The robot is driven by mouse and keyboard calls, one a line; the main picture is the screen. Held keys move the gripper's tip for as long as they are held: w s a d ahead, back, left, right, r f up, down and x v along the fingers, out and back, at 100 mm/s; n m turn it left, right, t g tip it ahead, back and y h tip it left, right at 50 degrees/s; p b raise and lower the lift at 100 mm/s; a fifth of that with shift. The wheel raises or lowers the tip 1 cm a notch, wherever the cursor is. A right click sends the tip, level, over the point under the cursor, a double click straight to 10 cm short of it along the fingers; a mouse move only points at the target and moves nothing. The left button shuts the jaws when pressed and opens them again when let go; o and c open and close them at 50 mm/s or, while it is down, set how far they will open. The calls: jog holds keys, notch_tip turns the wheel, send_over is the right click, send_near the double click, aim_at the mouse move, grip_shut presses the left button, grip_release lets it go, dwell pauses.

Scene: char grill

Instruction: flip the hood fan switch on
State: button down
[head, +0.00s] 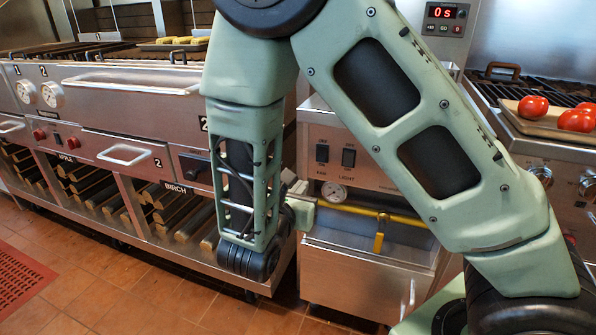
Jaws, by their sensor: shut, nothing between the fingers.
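The fan switch (322,153) is a small black rocker on a steel control panel (375,178), left of a matching light switch (348,157). Small labels sit above and below the rockers. Which way the fan rocker is tipped is too small to tell. My gripper (298,190) shows only in part, behind my wrist, just below and left of the fan switch. It appears shut and empty. Its fingertips are hard to make out, and I cannot tell whether they touch the panel.
A round gauge (334,192) and a yellow pipe with a valve handle (379,240) lie below the switches. Grills with log shelves stand at left. Tomatoes (533,107) lie on a tray at right. A red mat (20,280) lies on the open tiled floor.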

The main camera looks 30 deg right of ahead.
aim_at(321, 161)
jog(key=shift+w+a, duration=0.1)
jog(key=shift+w, duration=0.05)
jog(key=b+x, duration=0.1)
jog(key=x, duration=1.3)
jog(key=shift+b, duration=0.35)
